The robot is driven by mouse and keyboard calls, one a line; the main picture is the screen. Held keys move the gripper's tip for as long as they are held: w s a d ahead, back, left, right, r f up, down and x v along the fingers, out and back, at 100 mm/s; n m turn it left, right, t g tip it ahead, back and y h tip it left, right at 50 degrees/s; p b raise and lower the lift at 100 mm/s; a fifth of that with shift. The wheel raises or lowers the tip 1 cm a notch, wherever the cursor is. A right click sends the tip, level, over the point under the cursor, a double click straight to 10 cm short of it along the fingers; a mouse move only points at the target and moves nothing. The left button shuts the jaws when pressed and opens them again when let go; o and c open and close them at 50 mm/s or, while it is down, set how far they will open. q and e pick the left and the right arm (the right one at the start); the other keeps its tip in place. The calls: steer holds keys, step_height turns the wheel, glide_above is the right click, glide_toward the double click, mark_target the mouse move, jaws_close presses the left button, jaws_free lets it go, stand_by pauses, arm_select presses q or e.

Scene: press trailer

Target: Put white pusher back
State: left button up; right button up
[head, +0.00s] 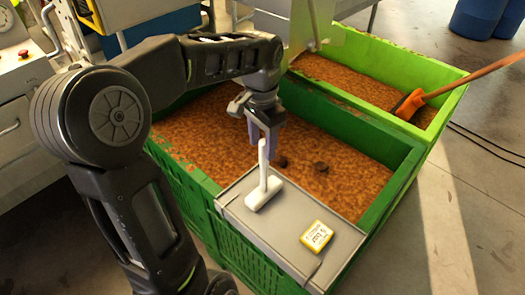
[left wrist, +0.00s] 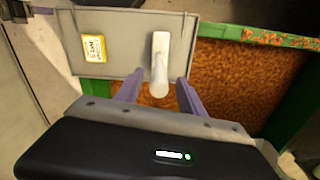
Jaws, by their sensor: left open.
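The white pusher (head: 263,185) stands on a grey lid (head: 285,240) at the near corner of the green crate, its block foot on the lid and its handle pointing up. It also shows in the left wrist view (left wrist: 161,58), with the handle end between the fingers. My left gripper (head: 262,135) is open, pointing down, with its purple fingers around or right beside the top of the handle. In the left wrist view the fingers (left wrist: 157,92) are on both sides of the handle, apart from each other. I cannot tell whether they touch it.
A yellow-and-white labelled box (head: 317,236) lies on the lid, right of the pusher. The green crate (head: 395,165) holds brown granules with two dark lumps (head: 320,168). A second green crate (head: 440,120) behind holds an orange-handled shovel (head: 410,104).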

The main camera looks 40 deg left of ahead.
arm_select(q)
step_height(320, 180, up, 6)
steer(key=shift+f, duration=0.15)
steer(key=shift+r+p, duration=0.6)
steer(key=shift+r, duration=0.75)
steer(key=shift+s+f, duration=0.1)
